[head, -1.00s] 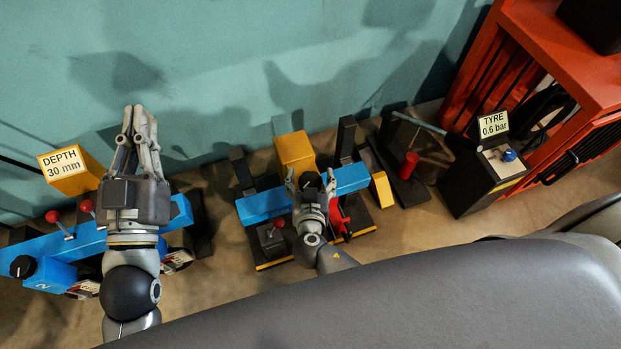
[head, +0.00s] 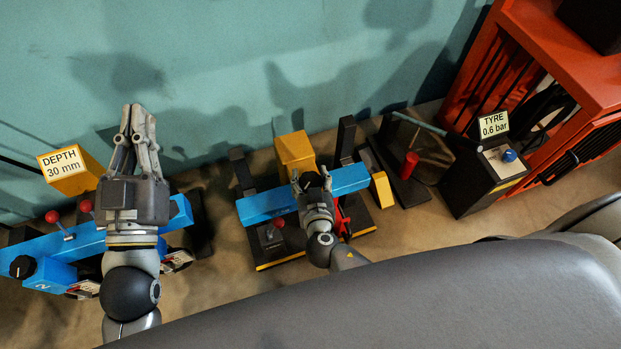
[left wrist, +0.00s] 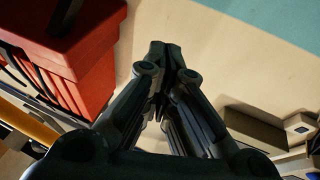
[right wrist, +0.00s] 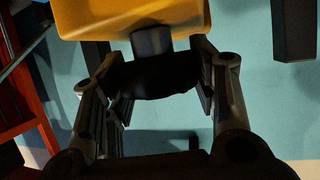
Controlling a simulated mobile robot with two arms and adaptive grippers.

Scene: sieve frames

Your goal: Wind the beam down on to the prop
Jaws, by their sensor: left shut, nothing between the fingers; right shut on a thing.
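The blue beam (head: 265,206) runs across between two black uprights, with a yellow housing (head: 295,152) at its middle. My right gripper (head: 312,174) is shut on a black knob (right wrist: 155,78) that sits on a short dark shaft at the yellow housing. A red part (head: 341,222), perhaps the prop, shows just below the beam, right of my right gripper. It is partly hidden by the gripper, so I cannot tell whether the beam touches it. My left gripper (head: 138,108) is shut and empty, raised above another blue unit; its closed fingers show in the left wrist view (left wrist: 165,60).
The blue unit (head: 50,272) at left has red-topped levers and a "DEPTH 30 mm" sign (head: 66,165). A small red-knobbed lever (head: 278,223) stands before the beam. At right are a red cylinder (head: 410,160), a "TYRE 0.6 bar" box (head: 470,195) and an orange frame (head: 590,80).

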